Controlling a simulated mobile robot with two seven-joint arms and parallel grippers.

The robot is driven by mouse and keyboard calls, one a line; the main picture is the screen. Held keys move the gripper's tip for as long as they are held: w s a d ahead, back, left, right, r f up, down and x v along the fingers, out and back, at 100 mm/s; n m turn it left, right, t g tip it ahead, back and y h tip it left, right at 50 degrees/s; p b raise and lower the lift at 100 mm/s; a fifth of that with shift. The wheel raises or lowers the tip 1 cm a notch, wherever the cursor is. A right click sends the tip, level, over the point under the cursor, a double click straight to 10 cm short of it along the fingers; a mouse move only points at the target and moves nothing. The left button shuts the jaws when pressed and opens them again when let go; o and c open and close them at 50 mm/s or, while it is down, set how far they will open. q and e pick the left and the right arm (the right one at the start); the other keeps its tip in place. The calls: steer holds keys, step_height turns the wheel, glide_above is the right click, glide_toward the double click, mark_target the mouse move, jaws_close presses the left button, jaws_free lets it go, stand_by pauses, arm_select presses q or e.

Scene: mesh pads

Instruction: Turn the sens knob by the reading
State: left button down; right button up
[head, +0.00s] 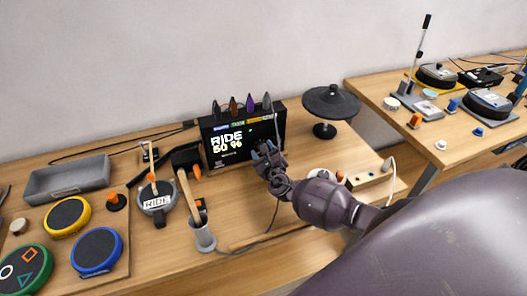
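The black drum module (215,160) stands on the table with its screen lit, reading "RIDE" and "50 %". Several coloured plugs stick up from its top edge. My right gripper (264,153) is in front of the right part of the module's face, with its arm coming in from the right. The gripper covers that part of the face, and no sens knob can be made out there. I cannot tell whether the fingers touch anything or how far apart they are. My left gripper is not in view.
Round pads in yellow (68,215), blue (98,250) and green lie at the left, with a grey tray (68,180) behind. A grey cup (203,235) holds drumsticks. A black cymbal pad (330,103) stands right of the module. A second table (440,150) carries more pads.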

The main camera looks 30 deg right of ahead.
steer(key=shift+s+a, duration=0.1)
steer(key=shift+s, duration=0.4)
steer(key=v, duration=0.8)
steer(key=shift+s, duration=0.1)
steer(key=shift+v, duration=0.8)
steer(key=shift+a, duration=0.1)
